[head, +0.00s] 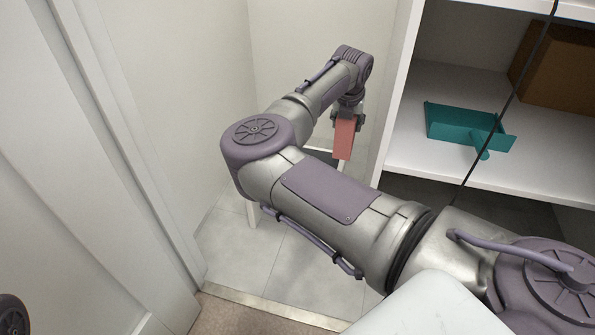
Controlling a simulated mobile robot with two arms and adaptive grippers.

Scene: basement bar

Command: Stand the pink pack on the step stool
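The pink pack (344,140) hangs below my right gripper (347,114), which is shut on its upper end. The pack is roughly upright, with its long side vertical. My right arm comes in from the right and crosses the middle of the view. Behind it, a white leg and a dark surface (324,157) show in part; these look like the step stool, mostly hidden by the arm. The pack's lower end overlaps the dark surface in the picture, and I cannot tell whether they touch. My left gripper is not in view.
A white shelf unit (400,110) stands on the right, holding a teal dustpan (465,127) and a brown box (555,65). A black cord hangs in front of it. White walls close in the left and back. Tiled floor (235,250) shows below the arm.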

